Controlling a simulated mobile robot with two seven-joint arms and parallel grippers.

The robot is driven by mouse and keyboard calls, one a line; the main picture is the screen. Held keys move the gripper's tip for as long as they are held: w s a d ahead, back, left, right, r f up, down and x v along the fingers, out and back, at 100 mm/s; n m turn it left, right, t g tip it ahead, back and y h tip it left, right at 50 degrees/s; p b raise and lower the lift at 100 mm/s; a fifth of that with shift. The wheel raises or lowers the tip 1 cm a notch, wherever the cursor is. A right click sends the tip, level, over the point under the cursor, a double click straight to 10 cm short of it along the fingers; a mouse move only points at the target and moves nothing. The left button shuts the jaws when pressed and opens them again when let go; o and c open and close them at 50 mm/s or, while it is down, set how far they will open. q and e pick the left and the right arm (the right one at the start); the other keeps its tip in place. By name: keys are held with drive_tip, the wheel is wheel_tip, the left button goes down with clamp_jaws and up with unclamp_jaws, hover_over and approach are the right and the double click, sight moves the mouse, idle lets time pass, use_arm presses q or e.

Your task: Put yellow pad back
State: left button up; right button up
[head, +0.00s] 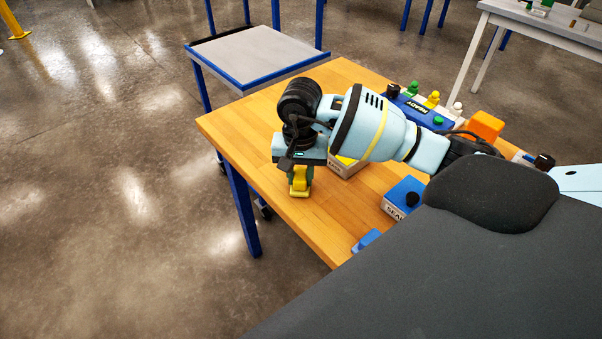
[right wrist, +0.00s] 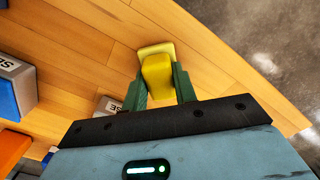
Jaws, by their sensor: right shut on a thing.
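The yellow pad (head: 300,182) is a small block with a wider, flat end. My right gripper (head: 300,170) is shut on it, above the near left part of the wooden table. In the right wrist view the pad (right wrist: 157,70) sits between my two green fingers (right wrist: 160,85), wood beyond it. I cannot tell whether it touches the table. The blue "READY" tray (head: 418,110) at the back of the table carries several knobbed pieces, one of them yellow (head: 433,99). My left gripper is not in view.
A labelled box (head: 346,168) stands partly hidden behind my right wrist. An orange block (head: 485,126) is farther back. The wooden table's (head: 225,125) left corner is bare. A grey-topped cart (head: 255,55) stands behind.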

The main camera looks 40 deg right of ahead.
sight(300, 174)
drive_tip(key=shift+f, duration=0.3)
drive_tip(key=o, duration=1)
drive_tip(key=shift+r, duration=0.1)
drive_tip(key=shift+c, duration=0.2)
wheel_tip(300, 174, up, 12)
drive_tip(key=shift+r, duration=0.2)
